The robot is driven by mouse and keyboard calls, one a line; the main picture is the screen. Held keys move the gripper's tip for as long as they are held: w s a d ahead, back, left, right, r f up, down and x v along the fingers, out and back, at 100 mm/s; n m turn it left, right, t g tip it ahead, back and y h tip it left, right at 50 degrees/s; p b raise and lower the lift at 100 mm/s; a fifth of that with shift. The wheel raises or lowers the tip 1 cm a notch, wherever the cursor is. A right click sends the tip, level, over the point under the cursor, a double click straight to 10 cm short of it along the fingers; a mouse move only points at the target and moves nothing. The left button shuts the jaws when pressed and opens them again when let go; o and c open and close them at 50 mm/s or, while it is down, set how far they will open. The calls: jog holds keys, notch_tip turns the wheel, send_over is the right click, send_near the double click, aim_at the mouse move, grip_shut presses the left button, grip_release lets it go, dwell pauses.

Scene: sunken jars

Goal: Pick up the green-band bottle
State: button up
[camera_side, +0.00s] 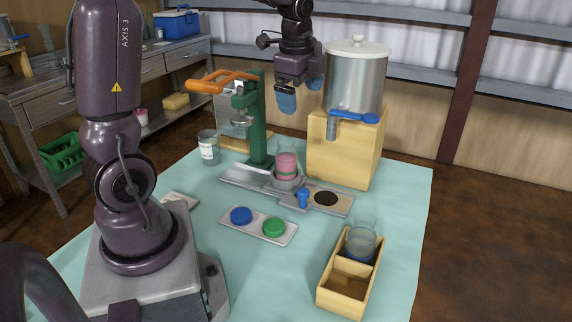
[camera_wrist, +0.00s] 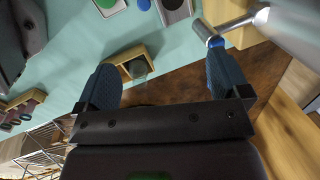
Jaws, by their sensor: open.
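The green-band bottle (camera_side: 286,166) is a clear jar with pink contents and a green band low on it. It stands upright, its lower end sunk in a grey round holder on the metal plate beside the green press. My gripper (camera_side: 300,92) is open and empty, with blue fingers, high above and slightly behind the bottle, not touching it. In the wrist view my gripper's fingers (camera_wrist: 164,72) are spread wide with nothing between them. I cannot make out the bottle in the wrist view.
The green press (camera_side: 258,120) with an orange handle stands left of the bottle. A steel dispenser (camera_side: 355,80) on a wooden stand (camera_side: 345,155) is right. A wooden box (camera_side: 325,288) holds another jar (camera_side: 361,243). Blue (camera_side: 241,215) and green (camera_side: 273,227) lids lie in front.

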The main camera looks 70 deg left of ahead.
aim_at(286, 142)
jog(key=a+f+m, duration=0.1)
jog(key=a+f, duration=0.1)
jog(key=a, duration=0.1)
jog(key=a+f+m+g, duration=0.1)
jog(key=a+f+m, duration=0.1)
jog(key=a+f, duration=0.1)
jog(key=w+a+f+m, duration=0.1)
jog(key=a+f, duration=0.2)
jog(key=a, duration=0.1)
jog(key=shift+f+m+g, duration=0.15)
jog(key=shift+m+g, duration=0.25)
jog(key=f, duration=0.6)
jog(key=shift+a+f, duration=0.35)
jog(key=shift+f, duration=0.05)
jog(key=shift+s+a+f, duration=0.1)
jog(key=shift+a+f, duration=0.1)
jog(key=shift+f, duration=1.3)
jog(key=shift+a+f, duration=0.15)
jog(key=shift+f, duration=1.3)
jog(key=shift+r, duration=0.1)
jog(key=c, duration=1.3)
jog(key=shift+r, duration=0.15)
